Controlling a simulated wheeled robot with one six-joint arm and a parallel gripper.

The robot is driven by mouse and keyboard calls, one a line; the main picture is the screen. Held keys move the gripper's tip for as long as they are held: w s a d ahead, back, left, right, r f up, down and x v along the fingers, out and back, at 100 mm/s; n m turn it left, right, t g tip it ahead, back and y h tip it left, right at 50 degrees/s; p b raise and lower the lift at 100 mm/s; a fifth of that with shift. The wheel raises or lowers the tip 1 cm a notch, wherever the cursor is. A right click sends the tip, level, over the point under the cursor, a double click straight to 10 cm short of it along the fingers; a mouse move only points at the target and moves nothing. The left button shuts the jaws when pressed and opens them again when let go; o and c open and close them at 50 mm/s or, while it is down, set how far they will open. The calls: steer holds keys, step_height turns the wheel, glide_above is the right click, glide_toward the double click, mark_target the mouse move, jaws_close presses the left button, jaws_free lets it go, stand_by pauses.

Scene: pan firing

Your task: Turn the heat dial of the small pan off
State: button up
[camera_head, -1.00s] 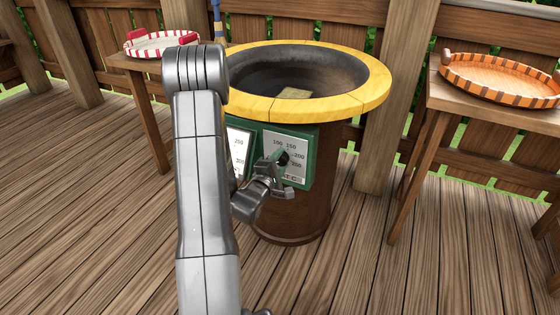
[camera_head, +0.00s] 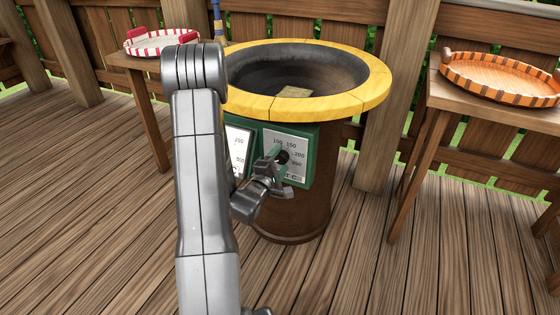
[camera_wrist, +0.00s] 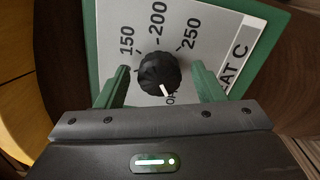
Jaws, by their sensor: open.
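The heat dial (camera_wrist: 158,72) is a black ribbed knob with a white mark on a white panel (camera_wrist: 205,50) with a green frame. The panel shows 150, 200 and 250; the mark points down and slightly right, toward lettering partly hidden by my gripper. My gripper (camera_wrist: 160,85) is open, with one green finger on each side of the dial. I cannot tell whether either finger touches it. In the head view, the dial (camera_head: 283,157) is partly behind my gripper (camera_head: 275,162), on the panel's right half.
The panel is on a brown drum (camera_head: 300,210) under a yellow rim (camera_head: 300,108). A dark pan (camera_head: 330,75) holding a small pale block (camera_head: 294,92) sits inside. A second scale panel (camera_head: 237,145) is left. Side tables carry a red-white tray (camera_head: 160,45) and an orange tray (camera_head: 500,80).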

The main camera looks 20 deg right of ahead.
steer(key=p+v, duration=0.1)
steer(key=v, duration=1.2)
steer(key=shift+s, duration=0.15)
steer(key=b+x, duration=0.1)
steer(key=x, duration=1.2)
steer(key=shift+w+d, duration=0.25)
steer(key=shift+w, duration=0.1)
steer(key=shift+s+a, duration=0.1)
steer(key=shift+a, duration=0.05)
